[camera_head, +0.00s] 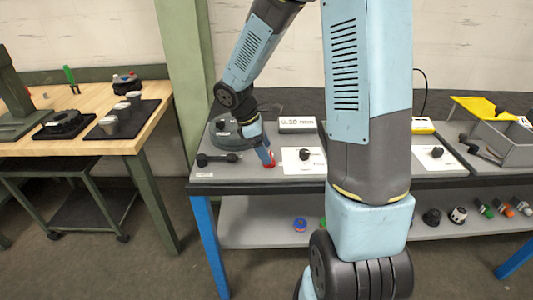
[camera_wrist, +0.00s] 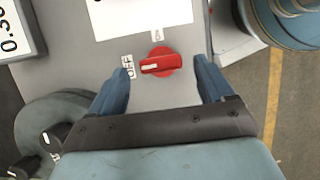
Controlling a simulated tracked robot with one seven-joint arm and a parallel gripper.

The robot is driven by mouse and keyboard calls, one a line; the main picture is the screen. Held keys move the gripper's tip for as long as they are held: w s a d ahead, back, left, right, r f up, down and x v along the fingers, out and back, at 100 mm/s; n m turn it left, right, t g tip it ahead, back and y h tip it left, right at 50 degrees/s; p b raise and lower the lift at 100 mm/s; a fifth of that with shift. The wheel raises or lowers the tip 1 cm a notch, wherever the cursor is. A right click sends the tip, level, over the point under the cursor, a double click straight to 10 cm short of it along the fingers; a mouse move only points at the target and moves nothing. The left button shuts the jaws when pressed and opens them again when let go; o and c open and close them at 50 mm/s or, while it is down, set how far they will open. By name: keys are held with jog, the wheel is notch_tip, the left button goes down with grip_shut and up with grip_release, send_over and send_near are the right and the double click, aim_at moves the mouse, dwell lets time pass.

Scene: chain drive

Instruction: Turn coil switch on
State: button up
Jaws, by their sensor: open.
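The coil switch (camera_wrist: 160,63) is a red rotary knob on a grey panel in the wrist view. Its white mark lies on the left half and points at the OFF label (camera_wrist: 128,67); the ON label (camera_wrist: 157,34) is above it. My gripper (camera_wrist: 162,67) is open, with one blue finger on each side of the knob and gaps visible between. The depth of the fingers relative to the knob is hard to tell. In the head view my gripper (camera_head: 265,154) points down at the grey bench, with a bit of the red switch (camera_head: 271,165) showing beside its tip.
A display box (camera_head: 297,124) stands behind the switch, and a white card with a black knob (camera_head: 304,155) lies right of it. A black handled part (camera_head: 218,158) lies left. A wooden table (camera_head: 125,140) stands at left.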

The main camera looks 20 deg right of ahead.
jog(key=shift+x, duration=1.1)
jog(key=shift+c, duration=0.2)
